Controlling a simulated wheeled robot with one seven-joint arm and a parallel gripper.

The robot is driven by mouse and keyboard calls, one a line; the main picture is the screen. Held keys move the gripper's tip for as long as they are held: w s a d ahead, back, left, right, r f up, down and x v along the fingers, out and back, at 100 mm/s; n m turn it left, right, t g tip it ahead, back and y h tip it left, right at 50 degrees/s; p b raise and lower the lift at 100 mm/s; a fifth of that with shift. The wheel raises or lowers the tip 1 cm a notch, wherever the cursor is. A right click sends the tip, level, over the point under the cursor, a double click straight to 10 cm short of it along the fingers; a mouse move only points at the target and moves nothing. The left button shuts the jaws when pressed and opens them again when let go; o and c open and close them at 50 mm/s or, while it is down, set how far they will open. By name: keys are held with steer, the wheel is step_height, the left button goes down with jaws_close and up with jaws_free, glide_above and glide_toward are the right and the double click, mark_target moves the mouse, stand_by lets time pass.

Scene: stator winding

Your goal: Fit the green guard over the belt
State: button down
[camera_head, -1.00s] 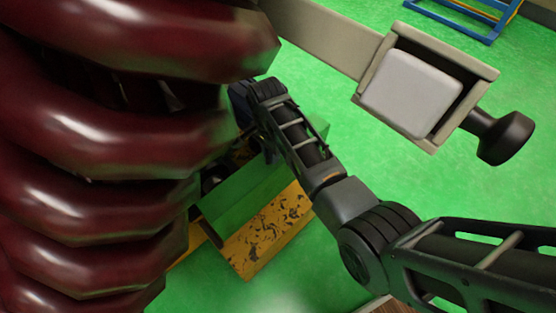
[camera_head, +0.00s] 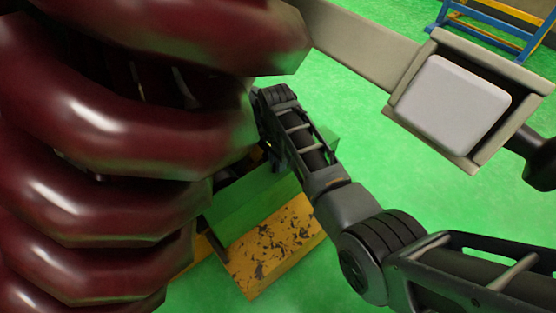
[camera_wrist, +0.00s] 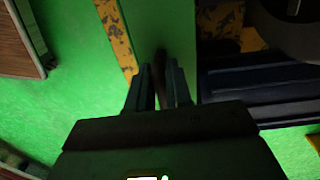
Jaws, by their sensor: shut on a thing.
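The green guard (camera_head: 250,203) is a box-like green piece low in the middle of the head view, beside a worn yellow part (camera_head: 275,248). In the wrist view the guard (camera_wrist: 158,22) is a green panel running up ahead of the fingers. My gripper (camera_wrist: 163,75) is shut on the guard, apparently at a dark narrow part between its fingers. In the head view my arm hides the gripper. I cannot make out the belt. A dark round part (camera_wrist: 290,28) shows right of the guard in the wrist view, with dark blue metal below it.
Large dark red coils (camera_head: 110,130) fill the left of the head view, close to the camera. A beige bracket with a pale block (camera_head: 452,105) is at upper right. A blue and yellow frame (camera_head: 490,28) stands behind. Green floor is open between.

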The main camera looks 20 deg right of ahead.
steer(key=shift+s+d+r+p, duration=0.15)
steer(key=shift+s+p, duration=0.2)
steer(key=shift+p, duration=0.35)
steer(key=shift+f+b, duration=0.75)
steer(key=shift+f, duration=0.6)
stand_by(1.5)
steer(key=c, duration=1)
jaws_free()
steer(key=shift+o, duration=0.2)
steer(key=shift+s+f, duration=0.1)
steer(key=r+p, duration=0.2)
steer(key=r, duration=0.6)
steer(key=shift+w+p, duration=0.2)
steer(key=shift+p, duration=0.2)
